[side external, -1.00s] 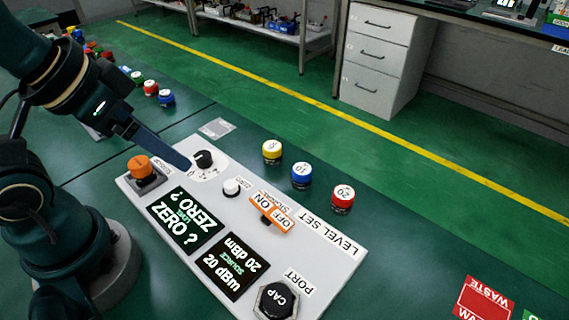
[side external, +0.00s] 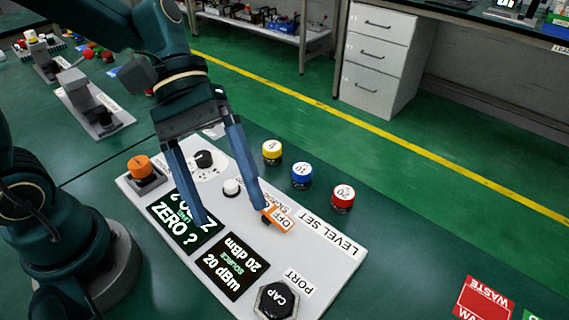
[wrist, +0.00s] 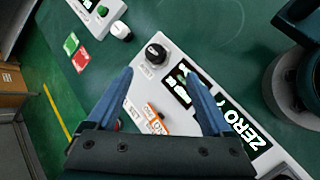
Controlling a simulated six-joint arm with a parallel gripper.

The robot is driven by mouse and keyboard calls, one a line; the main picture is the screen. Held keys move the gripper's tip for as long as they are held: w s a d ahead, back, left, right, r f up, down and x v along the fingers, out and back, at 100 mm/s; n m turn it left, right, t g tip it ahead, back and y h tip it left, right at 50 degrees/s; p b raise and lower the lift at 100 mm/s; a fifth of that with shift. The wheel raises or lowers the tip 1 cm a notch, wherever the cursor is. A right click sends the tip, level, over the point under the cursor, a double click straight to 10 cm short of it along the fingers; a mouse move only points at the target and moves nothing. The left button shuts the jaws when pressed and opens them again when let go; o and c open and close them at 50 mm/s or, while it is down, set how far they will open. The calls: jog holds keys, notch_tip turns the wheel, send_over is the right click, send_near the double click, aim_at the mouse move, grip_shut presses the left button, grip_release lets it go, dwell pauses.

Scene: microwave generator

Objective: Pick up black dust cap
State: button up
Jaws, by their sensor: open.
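The black dust cap (side external: 275,299), marked CAP, sits on the PORT at the near end of the white panel (side external: 330,270). It also shows in the wrist view (wrist: 156,53), upper middle, just beyond the fingertips. My gripper (side external: 233,216) is open and empty, its two blue fingers spread and pointing down over the middle of the panel. In the side view it is up and left of the cap, apart from it. In the wrist view my gripper (wrist: 158,72) has the cap roughly in line between its fingers. The left finger partly covers the ZERO display.
The panel carries an orange switch (side external: 280,218), a white knob (side external: 232,187), a black knob (side external: 204,159) and an orange button (side external: 139,167). Yellow (side external: 272,151), blue (side external: 302,175) and red (side external: 342,198) caps stand beside it. A red WASTE label (side external: 483,300) lies right, across clear table.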

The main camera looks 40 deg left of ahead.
aim_at(275, 293)
jog(key=f+n+h, duration=0.1)
jog(key=f+n, duration=0.1)
jog(key=w+d+f+n+g+h, duration=0.1)
jog(key=f+n+h, duration=0.1)
jog(key=w+d+f+n+g+h, duration=0.1)
jog(key=f+n, duration=0.1)
jog(key=f, duration=0.1)
jog(key=shift+w, duration=0.25)
jog(key=shift+s+f+h, duration=0.15)
jog(key=shift+f+h, duration=0.15)
jog(key=shift+s+d+f+n+g, duration=0.3)
jog(key=shift+s+d+f+g, duration=0.1)
jog(key=shift+d, duration=0.1)
jog(key=x, duration=0.5)
jog(key=shift+s+r, duration=0.15)
jog(key=shift+r, duration=0.2)
jog(key=shift+s+d+f, duration=0.2)
jog(key=shift+d+f, duration=0.05)
jog(key=shift+d, duration=0.4)
grip_shut()
